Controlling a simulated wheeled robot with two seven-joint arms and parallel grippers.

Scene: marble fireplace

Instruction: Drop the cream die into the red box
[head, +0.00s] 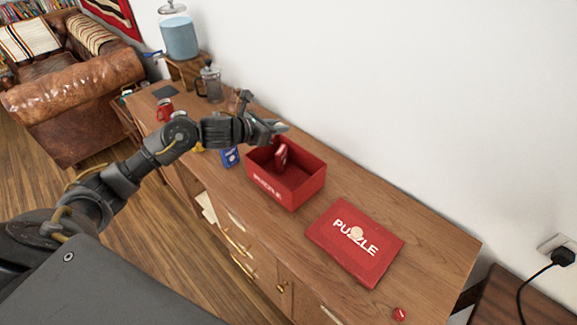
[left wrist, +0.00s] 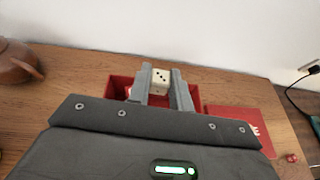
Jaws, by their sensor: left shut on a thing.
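The cream die (left wrist: 160,77) with dark pips is between the two fingers of my left gripper (left wrist: 160,92) in the left wrist view. My left gripper (head: 276,128) is shut on it. In the head view the gripper is over the back left edge of the open red box (head: 270,186), and I cannot make out the die there. The red box (left wrist: 118,85) also shows behind the fingers in the left wrist view, partly hidden by the gripper. A small red item (head: 281,155) stands inside the box. My right gripper is in neither view.
A red puzzle lid (head: 378,262) lies right of the box on the wooden cabinet (head: 440,262). A small red object (head: 399,314) lies near the front edge. A blue pack (head: 229,157), a red mug (head: 165,108) and a glass press (head: 209,82) stand to the left. A white wall rises behind.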

